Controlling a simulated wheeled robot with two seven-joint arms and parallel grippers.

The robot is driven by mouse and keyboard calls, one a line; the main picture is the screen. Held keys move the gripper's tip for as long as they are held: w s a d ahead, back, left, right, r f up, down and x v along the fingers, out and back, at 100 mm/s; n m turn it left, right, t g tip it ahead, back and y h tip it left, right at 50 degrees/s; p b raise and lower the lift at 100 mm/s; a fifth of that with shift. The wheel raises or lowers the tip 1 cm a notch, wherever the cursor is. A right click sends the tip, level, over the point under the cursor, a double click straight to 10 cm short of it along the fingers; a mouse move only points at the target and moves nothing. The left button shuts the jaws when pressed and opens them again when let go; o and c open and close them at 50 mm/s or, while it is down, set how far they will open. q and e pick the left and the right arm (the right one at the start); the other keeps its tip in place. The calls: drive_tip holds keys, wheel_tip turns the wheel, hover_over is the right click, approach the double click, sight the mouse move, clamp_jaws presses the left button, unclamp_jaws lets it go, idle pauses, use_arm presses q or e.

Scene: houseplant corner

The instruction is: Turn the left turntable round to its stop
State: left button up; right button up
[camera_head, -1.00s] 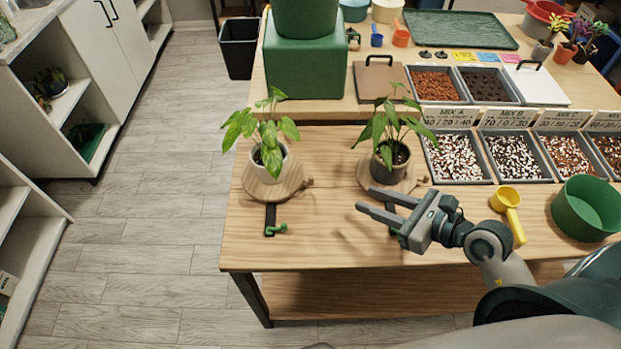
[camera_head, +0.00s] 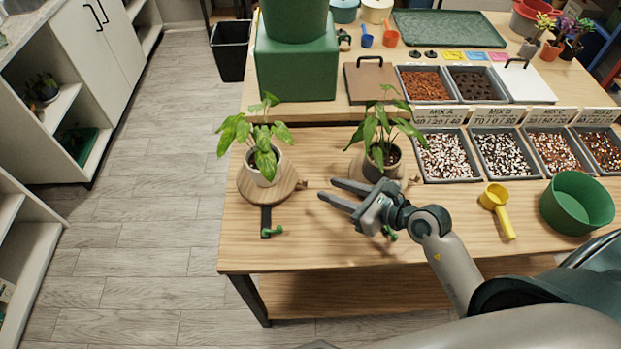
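The left turntable (camera_head: 249,190) is a round wooden disc near the bench's left edge. It bears a leafy plant in a white pot (camera_head: 263,172). A small wooden peg (camera_head: 302,184) sticks out at its right side. A dark bar with a green clamp (camera_head: 272,231) lies in front of it. The right turntable (camera_head: 413,180) bears a plant in a dark pot (camera_head: 381,160). My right gripper (camera_head: 329,190) points left, its two fingers apart and empty, to the right of the left turntable's peg. It partly hides the right turntable's front. My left gripper is not in view.
Grey bins of soil mix (camera_head: 447,157) stand right of the turntables. A yellow scoop (camera_head: 496,200) and a green bowl (camera_head: 577,205) lie at the right. A green planter box (camera_head: 297,72) stands behind.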

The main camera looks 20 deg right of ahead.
drive_tip(key=p+x, duration=0.1)
drive_tip(key=x, duration=0.7)
drive_tip(key=shift+w+f, duration=0.1)
drive_tip(key=shift+w, duration=0.05)
clamp_jaws()
